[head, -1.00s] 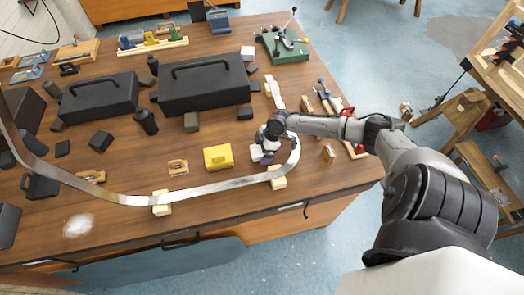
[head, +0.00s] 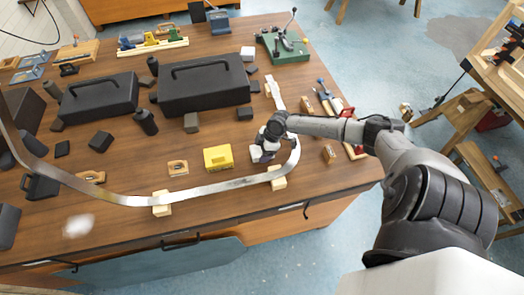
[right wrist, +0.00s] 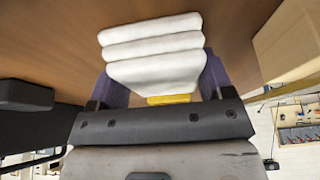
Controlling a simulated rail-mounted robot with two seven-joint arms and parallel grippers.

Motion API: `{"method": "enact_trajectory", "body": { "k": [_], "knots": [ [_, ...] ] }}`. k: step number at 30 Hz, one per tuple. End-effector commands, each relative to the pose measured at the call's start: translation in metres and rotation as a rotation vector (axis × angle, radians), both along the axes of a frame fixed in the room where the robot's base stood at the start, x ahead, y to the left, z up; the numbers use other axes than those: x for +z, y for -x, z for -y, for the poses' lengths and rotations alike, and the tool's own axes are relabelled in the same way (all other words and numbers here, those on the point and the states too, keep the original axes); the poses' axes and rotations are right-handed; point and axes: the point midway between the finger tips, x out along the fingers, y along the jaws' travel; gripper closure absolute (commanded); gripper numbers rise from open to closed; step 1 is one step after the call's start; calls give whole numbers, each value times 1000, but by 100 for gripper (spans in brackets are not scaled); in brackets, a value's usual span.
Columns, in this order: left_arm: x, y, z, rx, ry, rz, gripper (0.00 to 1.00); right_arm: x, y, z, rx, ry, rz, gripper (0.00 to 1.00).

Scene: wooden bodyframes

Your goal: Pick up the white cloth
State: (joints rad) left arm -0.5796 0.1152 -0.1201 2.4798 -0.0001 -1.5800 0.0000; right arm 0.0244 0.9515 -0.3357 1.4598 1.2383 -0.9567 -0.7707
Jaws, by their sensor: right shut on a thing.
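The white cloth (right wrist: 153,50) shows in the right wrist view as a folded stack of thick layers. It sits between the two dark purple fingers of my right gripper (right wrist: 158,88), which is shut on it. In the head view my right gripper (head: 263,155) points down at the table, inside the curved end of a long metal strip. The cloth is mostly hidden there by the hand. My left gripper is not in view.
The metal strip (head: 215,188) curves close around the right gripper, resting on wooden blocks (head: 161,203). A yellow box (head: 218,157) stands just left of the hand. Black toolboxes (head: 205,84) stand behind. A pale white patch (head: 78,226) shows at the table's front left.

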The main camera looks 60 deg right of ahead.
Motion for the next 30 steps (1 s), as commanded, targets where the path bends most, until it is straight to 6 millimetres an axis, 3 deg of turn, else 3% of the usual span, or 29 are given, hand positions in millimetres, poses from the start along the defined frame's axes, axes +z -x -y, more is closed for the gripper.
{"method": "enact_trajectory", "body": {
  "k": [8,13,21,30],
  "knots": [
    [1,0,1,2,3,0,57,13,0,1,0,2,2,49],
    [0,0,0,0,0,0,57,44,0,1,4,4,3,49],
    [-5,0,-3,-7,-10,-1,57,76,20,54,-2,5,-5,49],
    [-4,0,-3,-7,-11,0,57,103,34,95,-1,2,-3,49]
  ]
}}
